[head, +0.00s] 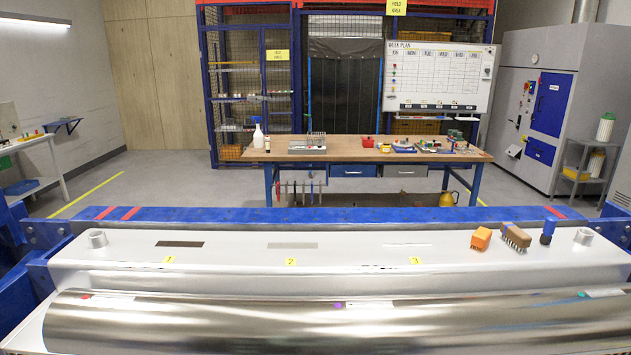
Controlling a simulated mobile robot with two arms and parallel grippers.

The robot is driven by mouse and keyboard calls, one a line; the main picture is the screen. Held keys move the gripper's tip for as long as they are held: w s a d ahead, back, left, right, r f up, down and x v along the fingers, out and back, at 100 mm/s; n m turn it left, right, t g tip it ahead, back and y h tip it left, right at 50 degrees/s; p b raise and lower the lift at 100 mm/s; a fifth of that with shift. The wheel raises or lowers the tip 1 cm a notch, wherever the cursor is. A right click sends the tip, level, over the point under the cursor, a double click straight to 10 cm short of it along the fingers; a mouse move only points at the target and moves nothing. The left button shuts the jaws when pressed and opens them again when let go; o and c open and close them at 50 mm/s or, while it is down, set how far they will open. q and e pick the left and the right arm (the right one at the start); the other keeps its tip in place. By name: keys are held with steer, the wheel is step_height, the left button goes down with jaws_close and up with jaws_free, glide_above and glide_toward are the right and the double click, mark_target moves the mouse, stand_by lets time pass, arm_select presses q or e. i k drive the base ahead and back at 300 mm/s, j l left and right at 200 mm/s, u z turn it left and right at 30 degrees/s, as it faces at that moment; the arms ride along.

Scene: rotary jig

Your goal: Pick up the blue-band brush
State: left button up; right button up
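I cannot make out a blue band on the brown brush; blue shows clearly only on the upright piece. Neither of my grippers is in view.
A shiny metal cylinder (330,322) runs along the front. The beam has yellow labels 1 (169,260), 2 (290,262) and 3 (415,261), and a round post (97,239) at the left. A blue rail (330,214) lies behind. A workbench (350,155) stands farther back.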

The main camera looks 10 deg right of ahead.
mark_target(517, 238)
steer(key=z, duration=1.3)
